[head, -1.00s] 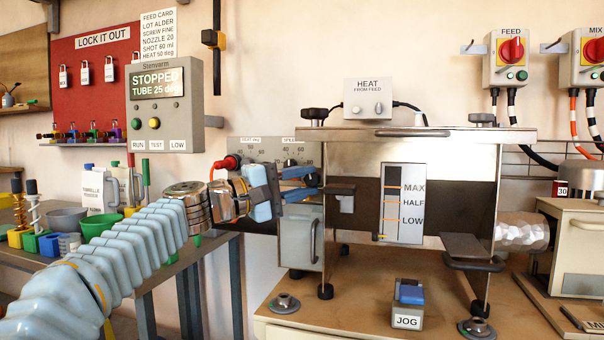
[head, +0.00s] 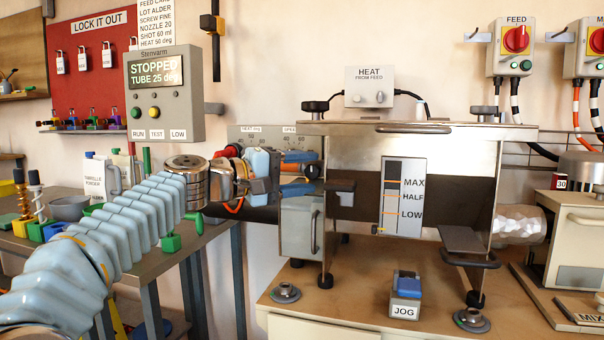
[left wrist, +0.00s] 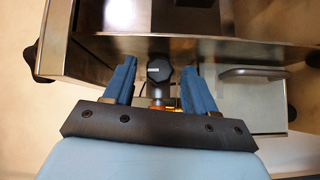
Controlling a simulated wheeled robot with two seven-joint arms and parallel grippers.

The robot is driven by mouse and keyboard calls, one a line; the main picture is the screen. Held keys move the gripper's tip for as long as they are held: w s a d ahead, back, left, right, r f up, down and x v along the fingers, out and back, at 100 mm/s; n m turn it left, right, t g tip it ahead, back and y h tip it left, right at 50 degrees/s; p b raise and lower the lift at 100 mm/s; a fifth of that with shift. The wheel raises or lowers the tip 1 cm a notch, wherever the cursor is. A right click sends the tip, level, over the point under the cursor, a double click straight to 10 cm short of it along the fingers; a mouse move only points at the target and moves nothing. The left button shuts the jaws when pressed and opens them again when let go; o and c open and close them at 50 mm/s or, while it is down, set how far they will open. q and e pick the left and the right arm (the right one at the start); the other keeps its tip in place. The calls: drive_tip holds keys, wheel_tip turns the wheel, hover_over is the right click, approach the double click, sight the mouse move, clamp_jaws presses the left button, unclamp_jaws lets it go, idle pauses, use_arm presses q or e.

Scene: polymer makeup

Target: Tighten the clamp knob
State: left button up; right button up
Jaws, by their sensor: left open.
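A dark faceted knob (left wrist: 159,70) with a grey cap is on a stem at the machine's left side, central in the left wrist view. In the head view this knob (head: 313,170) is small and partly hidden by my gripper. My left gripper (head: 309,172) is open at the left side plate. Its two blue fingers (left wrist: 156,82) are on either side of the knob, with visible gaps in the left wrist view. In the head view one finger is above the knob and the other below. I cannot tell how tight the knob is. My right gripper is not in view.
Dark knobs top the machine's left (head: 315,106) and right (head: 483,112) posts. A blue-topped JOG box (head: 406,296) stands in front on the bench. A panel with gauges (head: 240,132) is behind my gripper.

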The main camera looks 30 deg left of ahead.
use_arm(q)
drive_tip(key=b+v, duration=0.2)
drive_tip(key=v, duration=1.2)
drive_tip(key=shift+f, duration=0.1)
